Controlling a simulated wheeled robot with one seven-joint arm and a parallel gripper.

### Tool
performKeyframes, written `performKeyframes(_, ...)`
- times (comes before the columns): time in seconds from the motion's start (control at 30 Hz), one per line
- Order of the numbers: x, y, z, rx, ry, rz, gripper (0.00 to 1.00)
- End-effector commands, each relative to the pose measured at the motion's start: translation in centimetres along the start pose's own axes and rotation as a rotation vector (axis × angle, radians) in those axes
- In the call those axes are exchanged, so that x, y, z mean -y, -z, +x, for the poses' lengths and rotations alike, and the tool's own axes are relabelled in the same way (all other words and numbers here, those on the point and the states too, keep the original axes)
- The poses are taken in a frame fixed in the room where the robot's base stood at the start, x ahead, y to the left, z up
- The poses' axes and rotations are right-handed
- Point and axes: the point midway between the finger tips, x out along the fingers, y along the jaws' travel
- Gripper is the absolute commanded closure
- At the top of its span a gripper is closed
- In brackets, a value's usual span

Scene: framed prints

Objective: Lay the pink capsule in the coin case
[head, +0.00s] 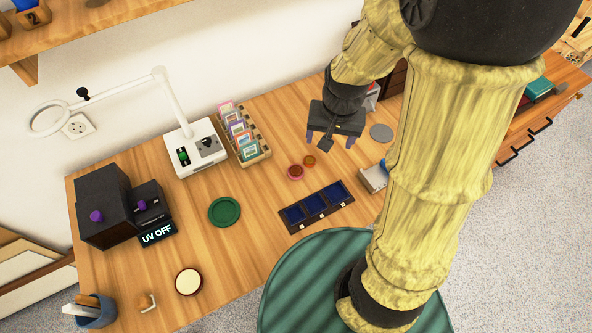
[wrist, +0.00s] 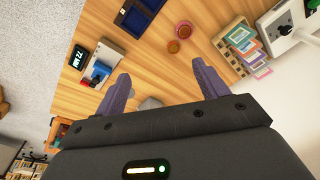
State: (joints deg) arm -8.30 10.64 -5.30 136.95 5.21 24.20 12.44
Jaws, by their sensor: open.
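The pink capsule (head: 295,172) is a small round holder with a pink rim and a brownish centre, lying on the wooden desk. It also shows near the top of the wrist view (wrist: 185,30). An orange capsule (head: 309,160) lies just beside it, on the side nearer my gripper. The coin case (head: 320,215) lies open in front of them, dark with three blue compartments that look empty. Its corner shows at the top of the wrist view (wrist: 151,10). My gripper (head: 329,141) is open and empty above the desk, to the right of and behind the capsules.
A rack of coloured cards (head: 255,157) and a white magnifier lamp base (head: 196,148) stand left of the capsules. A green round pad (head: 224,211) lies left of the case. A scale (head: 373,179) and a grey disc (head: 381,132) are at the right.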

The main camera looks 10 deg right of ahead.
Motion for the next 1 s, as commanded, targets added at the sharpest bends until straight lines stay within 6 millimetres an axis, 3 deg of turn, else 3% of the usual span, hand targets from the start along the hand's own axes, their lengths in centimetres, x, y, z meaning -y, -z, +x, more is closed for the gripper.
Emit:
performKeyframes(0.2, 5.1, 3.6, 4.9, 0.091, -0.045, 0.27, 0.27)
performKeyframes(0.4, 7.9, 5.0, 7.7, 0.116, -0.087, 0.421, 0.27)
performKeyframes(0.8, 8.2, 5.1, 8.2, 0.118, -0.091, 0.443, 0.27)
performKeyframes(1.0, 8.0, 4.7, 10.3, 0.122, -0.094, 0.443, 0.27)
